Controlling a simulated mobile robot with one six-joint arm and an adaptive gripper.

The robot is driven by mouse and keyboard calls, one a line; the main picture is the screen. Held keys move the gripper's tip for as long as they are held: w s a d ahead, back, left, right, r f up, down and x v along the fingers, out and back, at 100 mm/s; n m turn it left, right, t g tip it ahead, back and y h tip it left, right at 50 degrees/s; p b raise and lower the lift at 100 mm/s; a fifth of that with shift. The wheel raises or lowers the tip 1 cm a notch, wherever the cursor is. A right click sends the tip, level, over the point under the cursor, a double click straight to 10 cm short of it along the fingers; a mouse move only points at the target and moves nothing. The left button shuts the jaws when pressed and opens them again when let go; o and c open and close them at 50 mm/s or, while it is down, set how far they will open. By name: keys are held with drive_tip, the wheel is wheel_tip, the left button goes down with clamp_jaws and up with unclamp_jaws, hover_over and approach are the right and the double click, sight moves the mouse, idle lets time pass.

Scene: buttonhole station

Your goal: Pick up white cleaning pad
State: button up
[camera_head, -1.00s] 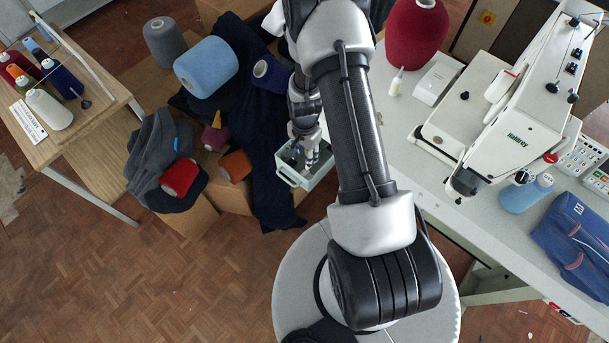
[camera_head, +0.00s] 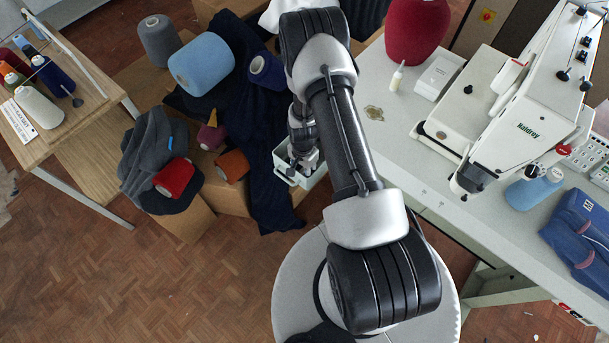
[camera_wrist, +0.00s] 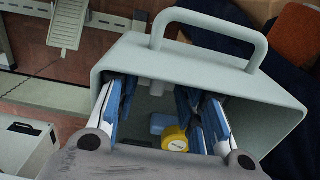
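A pale grey-green bin (camera_head: 313,179) with a handle stands beside the white table, under my gripper (camera_head: 303,166). In the wrist view the bin (camera_wrist: 195,65) fills the middle. My gripper (camera_wrist: 166,135) reaches into its opening with blue-and-white fingers spread apart and a gap between them. Inside, between the fingers, are a yellow round item (camera_wrist: 175,139) and a small blue item (camera_wrist: 160,122). A small whitish piece (camera_wrist: 154,88) shows near the bin's inner wall; I cannot tell whether it is the cleaning pad. My fingers and wrist hide part of the bin's inside.
A sewing machine (camera_head: 525,115), a red yarn cone (camera_head: 415,30) and a small bottle (camera_head: 397,77) stand on the table (camera_head: 415,175) to the right. Dark cloth (camera_head: 268,185) and several yarn cones lie left of the bin. The floor (camera_head: 150,270) at lower left is clear.

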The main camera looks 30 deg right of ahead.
sight(303, 172)
clamp_jaws()
idle(0.4)
drive_tip(key=shift+r, duration=0.2)
wheel_tip(303, 172, up, 20)
drive_tip(key=p, duration=0.5)
drive_tip(key=shift+f, duration=0.15)
drive_tip(key=c, duration=0.6)
unclamp_jaws()
clamp_jaws()
